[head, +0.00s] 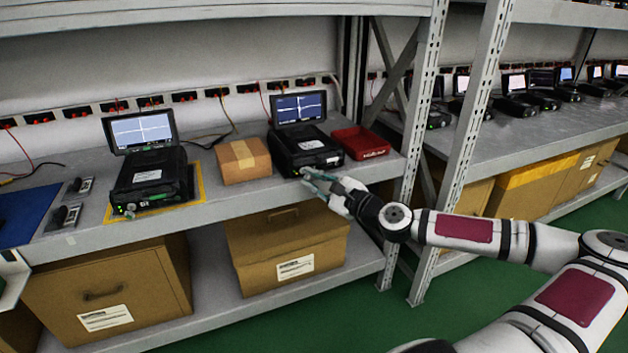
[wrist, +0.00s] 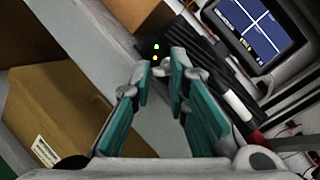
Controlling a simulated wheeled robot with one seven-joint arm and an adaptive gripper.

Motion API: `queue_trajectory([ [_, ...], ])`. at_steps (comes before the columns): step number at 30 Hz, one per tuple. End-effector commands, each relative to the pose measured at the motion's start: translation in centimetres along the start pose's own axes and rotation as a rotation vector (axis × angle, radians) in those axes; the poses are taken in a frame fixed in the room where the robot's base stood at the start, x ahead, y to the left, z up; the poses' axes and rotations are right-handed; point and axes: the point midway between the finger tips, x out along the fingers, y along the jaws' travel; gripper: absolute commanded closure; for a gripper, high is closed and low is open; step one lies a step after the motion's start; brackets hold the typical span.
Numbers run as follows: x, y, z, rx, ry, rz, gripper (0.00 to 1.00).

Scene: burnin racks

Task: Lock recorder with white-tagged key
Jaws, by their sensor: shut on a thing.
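The right-hand recorder (head: 304,150) is a black case with its screen raised, on the shelf top. Its front, with small green and yellow lights, faces my gripper in the wrist view (wrist: 190,42). My gripper (head: 314,178) is at the recorder's front lower edge. In the wrist view the teal-padded fingers (wrist: 161,70) are closed on a small pale thing (wrist: 160,68), seemingly the key. The fingertips hide most of it, and I cannot tell whether it sits in the lock. A second recorder (head: 150,180) with a raised screen stands at left on a yellow-edged mat.
A cardboard box (head: 242,161) stands left of the right-hand recorder, and a red tray (head: 361,143) stands right of it. A rack upright (head: 420,130) rises close right of my gripper. A blue mat (head: 24,215) lies far left.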

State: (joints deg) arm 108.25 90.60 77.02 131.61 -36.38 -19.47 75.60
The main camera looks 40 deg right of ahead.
Motion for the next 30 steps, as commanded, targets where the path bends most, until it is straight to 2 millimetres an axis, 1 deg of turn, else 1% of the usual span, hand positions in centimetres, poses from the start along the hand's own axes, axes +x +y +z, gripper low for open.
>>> queue_trajectory([
  [5,0.01,-0.35,0.08,-0.024,0.008,0.000,1.00],
  [11,0.05,-0.62,0.28,-0.109,0.033,0.020,1.00],
  [17,0.05,-0.85,0.49,-0.258,0.076,0.059,1.00],
  [30,0.16,-0.92,0.96,-0.652,0.181,0.162,1.00],
])
